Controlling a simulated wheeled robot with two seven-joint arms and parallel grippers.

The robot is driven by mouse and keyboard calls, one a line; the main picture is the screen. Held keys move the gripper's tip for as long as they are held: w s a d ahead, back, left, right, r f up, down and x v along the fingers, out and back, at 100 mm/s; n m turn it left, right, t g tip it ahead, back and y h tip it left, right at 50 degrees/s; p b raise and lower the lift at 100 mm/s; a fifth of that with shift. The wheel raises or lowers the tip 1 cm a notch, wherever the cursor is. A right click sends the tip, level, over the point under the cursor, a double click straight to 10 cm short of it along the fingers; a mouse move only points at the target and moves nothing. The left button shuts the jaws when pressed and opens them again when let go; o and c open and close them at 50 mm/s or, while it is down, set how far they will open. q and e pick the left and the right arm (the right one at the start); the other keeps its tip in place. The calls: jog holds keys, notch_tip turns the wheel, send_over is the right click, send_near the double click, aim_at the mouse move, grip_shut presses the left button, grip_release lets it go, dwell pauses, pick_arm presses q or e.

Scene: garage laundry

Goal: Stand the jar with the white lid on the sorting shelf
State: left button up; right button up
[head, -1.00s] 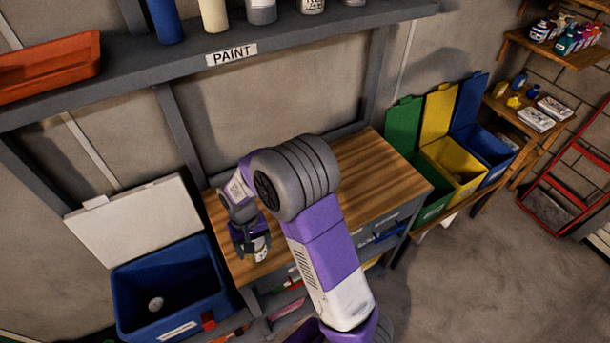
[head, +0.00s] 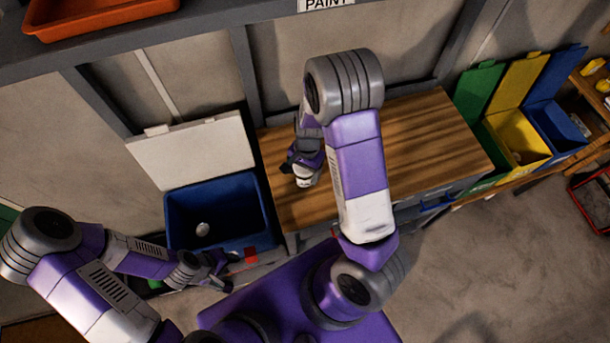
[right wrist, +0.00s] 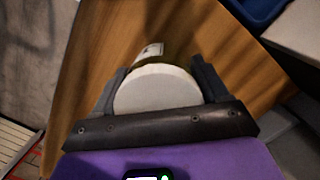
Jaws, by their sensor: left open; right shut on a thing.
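The jar with the white lid (right wrist: 157,92) is between the fingers of my right gripper (right wrist: 158,76), which is shut on it. In the head view, my right gripper (head: 304,165) and the jar (head: 306,182) are over the left part of the wooden worktop (head: 420,145). I cannot tell whether the jar touches the wood. A small pale label shows on its side in the right wrist view. My left gripper (head: 217,268) is open and empty, in front of the blue bin (head: 250,215). No shelf is clearly marked as the sorting shelf.
A grey shelf (head: 225,40) with a PAINT label and an orange tray (head: 98,12) runs above the worktop. The blue bin has a raised white lid (head: 195,152) and a pale round item inside. Green, yellow (head: 520,140) and blue bins stand right. The worktop's right part is clear.

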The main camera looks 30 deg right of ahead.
notch_tip(320, 180, down, 3)
jog(key=shift+s+r, duration=0.15)
jog(key=shift+r, duration=0.05)
jog(key=shift+f, duration=0.35)
jog(key=shift+f+b, duration=0.15)
jog(key=shift+b, duration=0.2)
jog(key=o, duration=1.1)
jog(key=shift+o, duration=0.2)
